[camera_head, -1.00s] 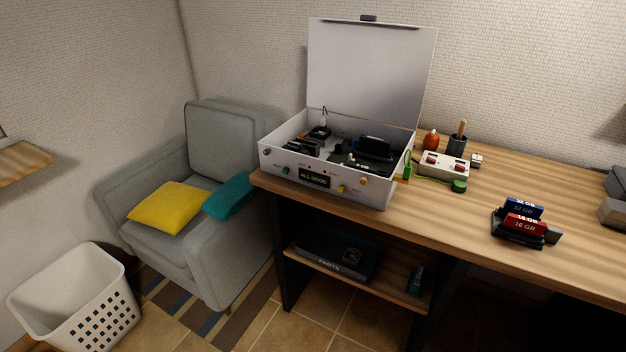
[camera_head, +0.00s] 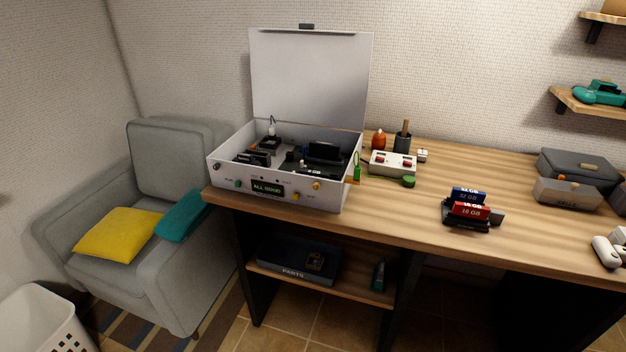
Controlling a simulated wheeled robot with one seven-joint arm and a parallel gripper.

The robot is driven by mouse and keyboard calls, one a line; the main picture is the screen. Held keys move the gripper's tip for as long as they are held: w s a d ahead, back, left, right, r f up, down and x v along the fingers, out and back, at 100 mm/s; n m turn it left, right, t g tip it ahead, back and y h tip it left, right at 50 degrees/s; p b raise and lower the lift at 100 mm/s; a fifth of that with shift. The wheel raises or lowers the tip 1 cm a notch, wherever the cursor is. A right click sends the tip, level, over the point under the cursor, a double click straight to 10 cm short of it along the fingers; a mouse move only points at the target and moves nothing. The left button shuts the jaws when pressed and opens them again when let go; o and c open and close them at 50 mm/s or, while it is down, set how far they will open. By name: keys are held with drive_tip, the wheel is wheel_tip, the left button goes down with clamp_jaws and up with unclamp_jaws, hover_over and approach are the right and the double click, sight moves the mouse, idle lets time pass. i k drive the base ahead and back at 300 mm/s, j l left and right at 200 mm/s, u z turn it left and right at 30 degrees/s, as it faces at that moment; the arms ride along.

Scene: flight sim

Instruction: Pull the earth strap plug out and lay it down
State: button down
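The open white case (camera_head: 275,192) stands on the wooden desk with its lid (camera_head: 310,80) raised. A green plug-like piece with a loop (camera_head: 357,170) is at the right side of the case, beside a small yellow-orange part. It looks like the earth strap plug, but at this size I cannot tell how it is seated. A round green piece (camera_head: 408,181) lies on the desk to its right, in front of a white box with red parts (camera_head: 393,163). My gripper is not in view.
A holder with blue and red cards (camera_head: 470,210) stands on the desk (camera_head: 400,225) to the right. A cup (camera_head: 403,143) and an orange object (camera_head: 378,140) stand behind. Grey boxes (camera_head: 575,170) are at far right. The desk front before the white box is clear.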

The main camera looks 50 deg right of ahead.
sight(357, 170)
drive_tip(key=z, duration=0.4)
drive_tip(key=i+j+z, duration=0.15)
drive_tip(key=z, duration=0.25)
drive_tip(key=i+j+z, duration=0.1)
drive_tip(key=z, duration=0.25)
drive_tip(key=j+z, duration=0.25)
drive_tip(key=z, duration=0.15)
drive_tip(key=i+j+z, duration=0.1)
drive_tip(key=j+z, duration=0.15)
drive_tip(key=z, duration=0.15)
drive_tip(key=j+z, duration=0.4)
drive_tip(key=j, duration=1.55)
